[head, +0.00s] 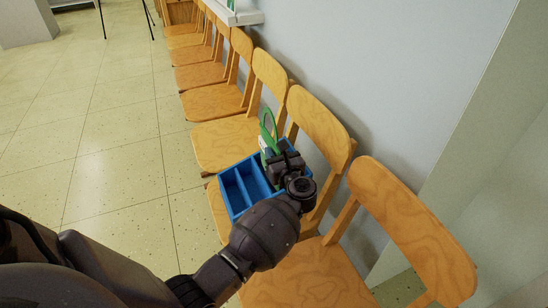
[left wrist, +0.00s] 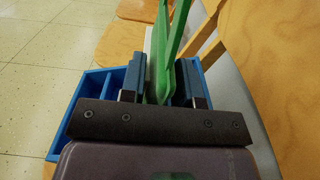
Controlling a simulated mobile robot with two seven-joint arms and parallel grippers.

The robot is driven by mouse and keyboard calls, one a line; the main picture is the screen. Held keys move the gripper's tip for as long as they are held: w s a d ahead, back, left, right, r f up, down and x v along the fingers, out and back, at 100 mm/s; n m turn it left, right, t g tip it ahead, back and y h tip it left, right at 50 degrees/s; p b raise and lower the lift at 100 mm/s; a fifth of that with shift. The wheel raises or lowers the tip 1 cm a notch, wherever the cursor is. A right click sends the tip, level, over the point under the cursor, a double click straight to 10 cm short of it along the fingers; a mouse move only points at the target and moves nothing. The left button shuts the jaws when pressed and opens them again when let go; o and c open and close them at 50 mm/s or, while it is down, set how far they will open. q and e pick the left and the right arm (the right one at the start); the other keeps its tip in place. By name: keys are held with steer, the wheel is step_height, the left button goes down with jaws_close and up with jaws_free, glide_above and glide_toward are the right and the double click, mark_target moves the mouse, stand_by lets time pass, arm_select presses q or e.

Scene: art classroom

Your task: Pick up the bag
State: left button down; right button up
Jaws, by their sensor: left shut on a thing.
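The green bag (head: 266,130) stands up out of a blue divided box (head: 232,192) on a wooden chair, its looped green handle uppermost. In the left wrist view the green bag (left wrist: 166,50) runs up between my two fingers. My left gripper (head: 277,156) reaches over the right part of the box and is shut on the bag; it also shows in the left wrist view (left wrist: 162,82). The bag's lower part is hidden by the gripper and box, so I cannot tell if it touches the box floor. My right gripper is not in view.
A row of wooden chairs (head: 215,100) stands along the pale wall (head: 350,60). A nearer chair back (head: 410,220) rises to the right of my arm. The box's left compartments look empty. The tiled floor (head: 110,130) at left is open.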

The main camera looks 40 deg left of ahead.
arm_select(q)
step_height(320, 180, up, 10)
steer(key=p, duration=0.2)
steer(key=shift+d+r+p, duration=0.1)
steer(key=shift+r+p, duration=0.1)
steer(key=shift+p, duration=0.2)
step_height(320, 180, up, 8)
steer(key=p, duration=0.2)
steer(key=shift+f, duration=0.2)
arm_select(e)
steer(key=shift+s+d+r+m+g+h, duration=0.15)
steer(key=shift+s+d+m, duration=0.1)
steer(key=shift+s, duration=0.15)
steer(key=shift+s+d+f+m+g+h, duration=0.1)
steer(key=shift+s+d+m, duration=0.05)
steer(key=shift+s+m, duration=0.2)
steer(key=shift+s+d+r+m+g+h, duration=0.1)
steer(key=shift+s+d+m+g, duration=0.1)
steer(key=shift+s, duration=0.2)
arm_select(q)
steer(key=shift+r, duration=0.1)
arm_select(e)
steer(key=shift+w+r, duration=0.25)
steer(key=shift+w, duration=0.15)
